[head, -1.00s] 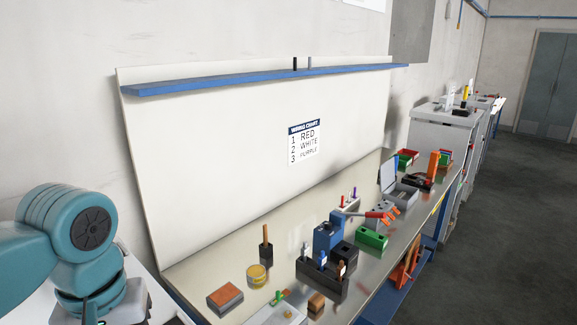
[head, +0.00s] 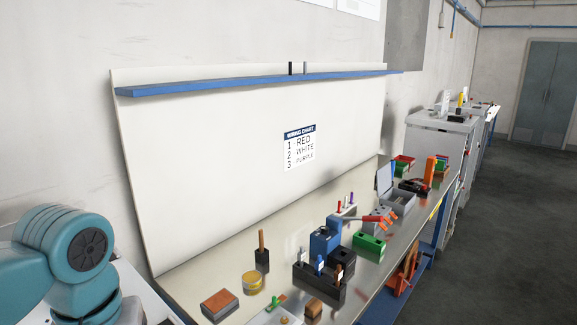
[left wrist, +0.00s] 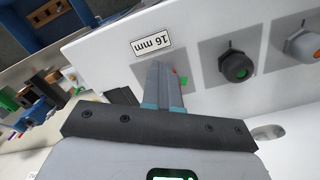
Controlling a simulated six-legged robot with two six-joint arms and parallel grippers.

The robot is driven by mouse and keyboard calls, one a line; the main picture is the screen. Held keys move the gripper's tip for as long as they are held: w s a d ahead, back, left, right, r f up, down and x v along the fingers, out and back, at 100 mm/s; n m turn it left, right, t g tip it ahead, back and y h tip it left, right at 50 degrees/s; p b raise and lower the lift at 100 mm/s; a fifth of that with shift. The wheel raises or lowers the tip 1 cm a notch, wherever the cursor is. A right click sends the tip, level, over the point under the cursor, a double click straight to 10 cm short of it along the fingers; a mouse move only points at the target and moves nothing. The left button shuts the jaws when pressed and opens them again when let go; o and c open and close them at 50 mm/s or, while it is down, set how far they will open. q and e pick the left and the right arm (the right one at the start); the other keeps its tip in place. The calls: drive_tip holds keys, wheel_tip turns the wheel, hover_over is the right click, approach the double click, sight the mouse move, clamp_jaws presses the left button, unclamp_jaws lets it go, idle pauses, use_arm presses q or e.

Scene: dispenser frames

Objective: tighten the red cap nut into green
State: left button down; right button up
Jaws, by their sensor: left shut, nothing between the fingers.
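In the left wrist view my left gripper (left wrist: 163,68) is shut with its fingers together, reaching over a grey square on a pale panel (left wrist: 215,115). No whole red cap nut shows. A small red mark (left wrist: 174,70) and a small green mark (left wrist: 183,82) show just right of the fingers, and whatever else lies behind the fingers is hidden. To the right, a black cap nut (left wrist: 236,67) sits on its own grey square with a green mark beside it. My right gripper is not in view.
A "16 mm" label (left wrist: 152,43) is above the fingers. In the head view the bench holds a blue vise (head: 323,242), a green block (head: 369,245), a yellow tin (head: 252,281) and a dark tool holder (head: 319,287). A wiring chart (head: 300,147) hangs on the board behind.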

use_arm(q)
drive_tip(key=shift+w+a+r, duration=0.1)
drive_tip(key=shift+a, duration=0.1)
idle(0.3)
drive_tip(key=shift+a, duration=0.15)
drive_tip(key=shift+s+a+p, duration=0.45)
drive_tip(key=shift+a, duration=0.75)
drive_tip(key=shift+s, duration=0.15)
drive_tip(key=r+p, duration=0.3)
drive_tip(key=r, duration=0.1)
drive_tip(key=r+p, duration=0.1)
drive_tip(key=p, duration=0.1)
drive_tip(key=shift+s+r+p, duration=0.25)
drive_tip(key=shift+r+p, duration=0.1)
drive_tip(key=shift+r, duration=0.05)
